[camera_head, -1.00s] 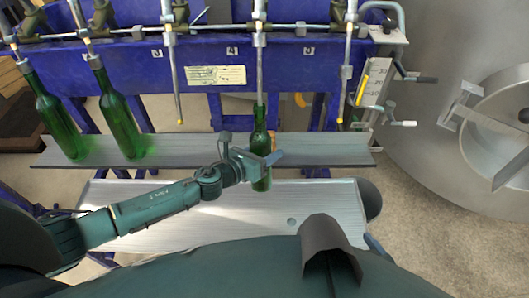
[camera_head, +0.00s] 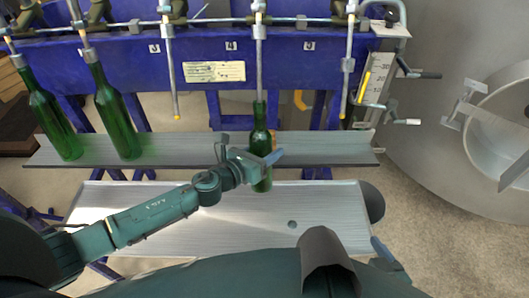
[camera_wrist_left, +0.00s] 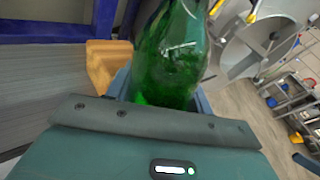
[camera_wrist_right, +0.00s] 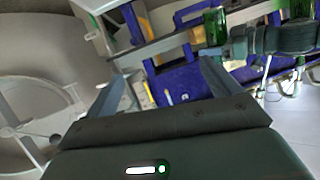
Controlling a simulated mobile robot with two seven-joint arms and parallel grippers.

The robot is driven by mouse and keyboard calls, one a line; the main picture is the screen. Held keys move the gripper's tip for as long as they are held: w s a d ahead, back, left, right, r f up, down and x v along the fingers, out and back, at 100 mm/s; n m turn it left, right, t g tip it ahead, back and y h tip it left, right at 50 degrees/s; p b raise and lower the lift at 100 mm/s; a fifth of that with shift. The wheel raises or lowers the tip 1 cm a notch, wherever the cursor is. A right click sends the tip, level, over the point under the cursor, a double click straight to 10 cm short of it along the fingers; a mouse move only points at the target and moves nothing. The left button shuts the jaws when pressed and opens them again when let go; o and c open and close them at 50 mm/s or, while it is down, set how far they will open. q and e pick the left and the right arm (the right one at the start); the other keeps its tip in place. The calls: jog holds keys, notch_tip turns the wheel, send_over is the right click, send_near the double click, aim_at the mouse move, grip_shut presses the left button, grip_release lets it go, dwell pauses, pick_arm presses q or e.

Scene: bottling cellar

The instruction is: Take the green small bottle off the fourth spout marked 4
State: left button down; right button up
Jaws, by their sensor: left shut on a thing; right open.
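The green small bottle (camera_head: 261,142) stands upright under the spout marked 4 (camera_head: 259,70). The spout's lower end goes into the bottle mouth; its tip is hidden. My left gripper (camera_head: 262,166) is shut around the bottle's body from the left. The left wrist view shows the green glass (camera_wrist_left: 172,60) between the fingers.
Neighbouring spouts (camera_head: 173,80) (camera_head: 347,80) are empty. A metal tray (camera_head: 150,190) lies in front. A wooden block (camera_wrist_left: 103,65) sits beside the bottle. A steel tank (camera_head: 470,60) stands at right.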

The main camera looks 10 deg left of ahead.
aim_at(264, 185)
pick_arm(q)
jog(key=shift+g, duration=0.9)
jog(key=s+f, duration=0.4)
jog(key=s+d+f+p, duration=0.1)
jog(key=s+f, duration=0.1)
jog(key=shift+f, duration=0.1)
jog(key=shift+s, duration=0.25)
jog(key=shift+r+p, duration=0.25)
jog(key=shift+p, duration=0.1)
jog(key=shift+s+d+r, duration=0.15)
jog(key=shift+s+r, duration=0.05)
jog(key=shift+s, duration=0.15)
jog(key=shift+s+d+r+p, duration=0.15)
jog(key=shift+s+r+p, duration=0.15)
jog(key=shift+s, duration=0.35)
jog(key=shift+s+d+r+p, duration=0.2)
jog(key=shift+s+p, duration=0.1)
jog(key=shift+s, duration=0.35)
